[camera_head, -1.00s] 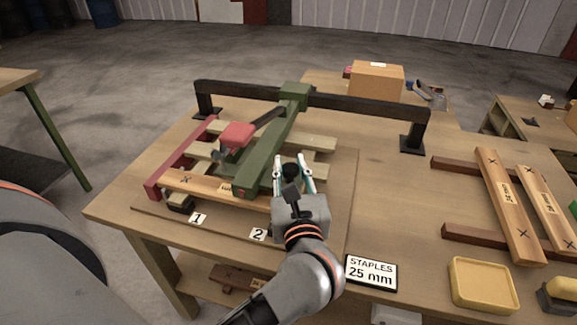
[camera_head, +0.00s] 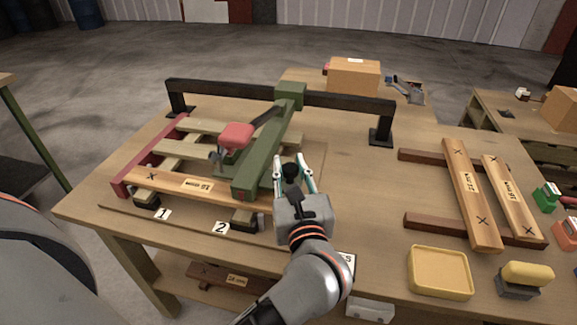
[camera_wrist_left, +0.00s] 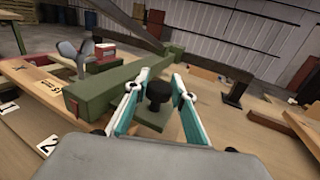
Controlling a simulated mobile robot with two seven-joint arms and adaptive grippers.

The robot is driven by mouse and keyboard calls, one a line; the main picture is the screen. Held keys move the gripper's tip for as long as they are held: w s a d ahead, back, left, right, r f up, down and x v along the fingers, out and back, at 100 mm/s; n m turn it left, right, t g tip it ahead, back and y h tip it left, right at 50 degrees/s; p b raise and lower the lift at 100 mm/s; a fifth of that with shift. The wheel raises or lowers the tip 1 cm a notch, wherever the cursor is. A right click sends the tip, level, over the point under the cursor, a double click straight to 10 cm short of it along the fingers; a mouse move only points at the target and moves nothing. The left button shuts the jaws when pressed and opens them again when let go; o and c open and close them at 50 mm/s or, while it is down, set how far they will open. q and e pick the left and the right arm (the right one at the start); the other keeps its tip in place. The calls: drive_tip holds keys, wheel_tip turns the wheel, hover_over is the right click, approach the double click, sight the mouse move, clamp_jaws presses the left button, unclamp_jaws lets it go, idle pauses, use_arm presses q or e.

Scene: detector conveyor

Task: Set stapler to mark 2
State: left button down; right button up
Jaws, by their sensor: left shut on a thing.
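The stapler has a red head (camera_head: 237,135) with a dark lever and rides with a long green arm (camera_head: 263,160), which hangs from the black rail (camera_head: 340,99). My left gripper (camera_head: 293,162) is shut on the black knob (camera_wrist_left: 157,93) beside the arm's near end. The knob sits on a green plate (camera_wrist_left: 153,123) in the left wrist view. Number card 2 (camera_head: 221,227) lies at the board's front, left of the arm's near end. Card 1 (camera_head: 162,214) lies farther left. The stapler head stands over the wooden slats. My right gripper is not in view.
A wooden slat (camera_head: 155,179) lies across the front of the frame, against a red side bar (camera_head: 150,155). To the right are loose slats (camera_head: 470,190), a yellow tray (camera_head: 440,272) and a yellow block (camera_head: 527,273). A carton (camera_head: 354,77) stands behind.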

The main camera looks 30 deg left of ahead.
use_arm(q)
drive_tip(key=shift+d+f, duration=0.1)
drive_tip(key=c, duration=1.7)
unclamp_jaws()
